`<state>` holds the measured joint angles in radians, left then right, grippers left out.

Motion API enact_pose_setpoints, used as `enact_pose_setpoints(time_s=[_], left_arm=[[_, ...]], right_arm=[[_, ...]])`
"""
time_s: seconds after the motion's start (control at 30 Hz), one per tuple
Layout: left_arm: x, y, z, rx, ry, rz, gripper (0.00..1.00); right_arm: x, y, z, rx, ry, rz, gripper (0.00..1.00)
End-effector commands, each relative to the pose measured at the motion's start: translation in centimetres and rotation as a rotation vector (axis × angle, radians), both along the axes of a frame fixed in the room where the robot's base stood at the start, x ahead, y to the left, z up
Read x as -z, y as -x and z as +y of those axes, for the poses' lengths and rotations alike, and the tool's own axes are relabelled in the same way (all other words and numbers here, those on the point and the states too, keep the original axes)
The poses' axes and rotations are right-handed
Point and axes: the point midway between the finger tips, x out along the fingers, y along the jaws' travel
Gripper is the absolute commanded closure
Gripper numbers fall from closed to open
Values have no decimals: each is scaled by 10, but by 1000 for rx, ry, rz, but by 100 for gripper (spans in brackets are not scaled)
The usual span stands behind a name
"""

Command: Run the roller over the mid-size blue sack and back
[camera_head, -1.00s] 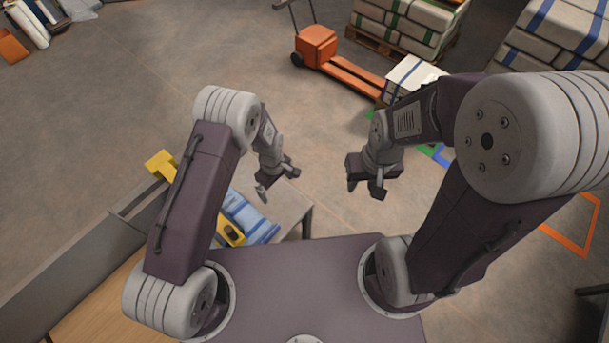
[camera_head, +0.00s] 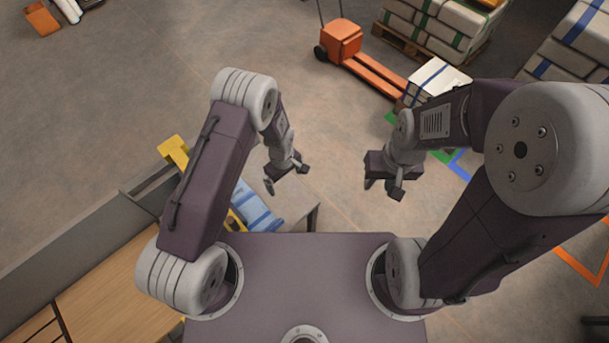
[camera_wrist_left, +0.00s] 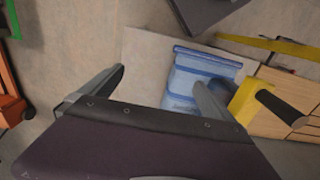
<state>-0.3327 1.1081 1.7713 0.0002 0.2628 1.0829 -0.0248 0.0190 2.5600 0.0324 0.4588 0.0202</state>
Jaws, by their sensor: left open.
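A blue sack (camera_head: 256,206) lies on a grey table (camera_head: 298,207), partly hidden behind my left arm in the head view. It also shows in the left wrist view (camera_wrist_left: 196,76), between and beyond the fingers. A yellow tool with a dark handle (camera_wrist_left: 246,102), perhaps the roller, is beside the sack; its yellow part shows behind my left arm in the head view (camera_head: 236,219). My left gripper (camera_head: 286,181) is open and empty, above and beyond the table edge. My right gripper (camera_head: 383,188) hangs over open floor; its jaw state is unclear.
A yellow bracket (camera_head: 173,149) rises beside a grey rail (camera_head: 85,230). A wooden cabinet (camera_head: 120,283) stands at the lower left. An orange pallet truck (camera_head: 345,42) and a white sack stack (camera_head: 440,30) are at the back. The floor in the middle is clear.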

Motion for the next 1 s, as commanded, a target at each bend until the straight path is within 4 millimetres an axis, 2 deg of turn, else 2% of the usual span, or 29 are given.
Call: enact_pose_setpoints(time_s=[1.0], left_arm=[[-1, 52, 56, -1, -1, 1, 0]], right_arm=[[-18, 0, 0, 0, 0, 0, 64]])
